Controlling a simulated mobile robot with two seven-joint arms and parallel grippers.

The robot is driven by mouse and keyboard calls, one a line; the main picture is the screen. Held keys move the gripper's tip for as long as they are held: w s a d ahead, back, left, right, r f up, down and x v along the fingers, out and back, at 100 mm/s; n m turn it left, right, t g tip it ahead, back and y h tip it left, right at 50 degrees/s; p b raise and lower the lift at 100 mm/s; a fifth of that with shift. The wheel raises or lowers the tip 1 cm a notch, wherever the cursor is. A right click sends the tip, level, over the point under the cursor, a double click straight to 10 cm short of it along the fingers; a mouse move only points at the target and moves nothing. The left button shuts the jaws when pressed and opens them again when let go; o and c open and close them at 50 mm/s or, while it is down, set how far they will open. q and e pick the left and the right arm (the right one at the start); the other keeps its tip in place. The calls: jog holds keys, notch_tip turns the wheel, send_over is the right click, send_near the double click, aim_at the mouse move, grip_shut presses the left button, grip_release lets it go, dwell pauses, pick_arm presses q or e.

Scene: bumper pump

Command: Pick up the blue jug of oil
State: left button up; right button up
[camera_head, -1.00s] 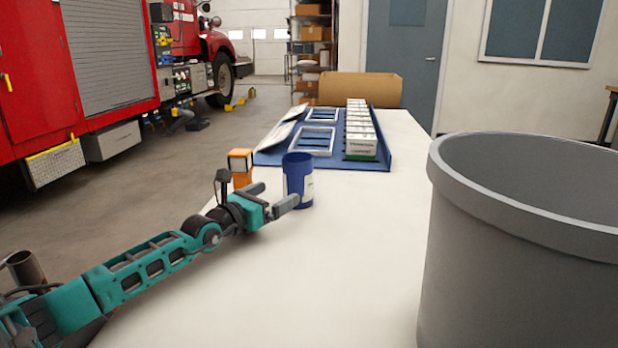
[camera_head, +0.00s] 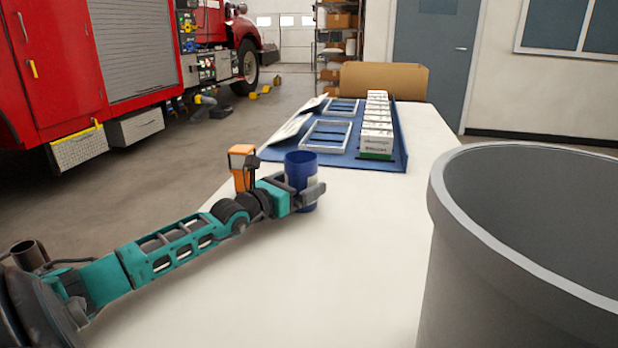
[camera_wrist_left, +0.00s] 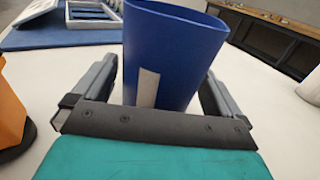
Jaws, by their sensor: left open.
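The blue jug (camera_head: 301,167) is an open-topped cylinder with a pale label, upright on the white table. It fills the middle of the left wrist view (camera_wrist_left: 172,50). My left gripper (camera_head: 312,194) is at the jug, its two fingers (camera_wrist_left: 158,88) on either side of it. The fingers are open, and a gap shows between the jug and the right finger in the wrist view. My right gripper is not in view.
An orange object (camera_head: 242,165) stands just left of the jug, close to my left wrist. A blue tray (camera_head: 400,140) with white frames and boxes (camera_head: 376,138) lies behind. A large grey bin (camera_head: 450,250) fills the right front. The white table (camera_head: 330,270) is clear in front.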

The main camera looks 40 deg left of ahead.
pick_arm(q)
jog(key=shift+s, duration=0.1)
jog(key=shift+c, duration=0.3)
jog(key=c, duration=1)
jog(key=shift+r, duration=0.1)
jog(key=shift+c, duration=0.3)
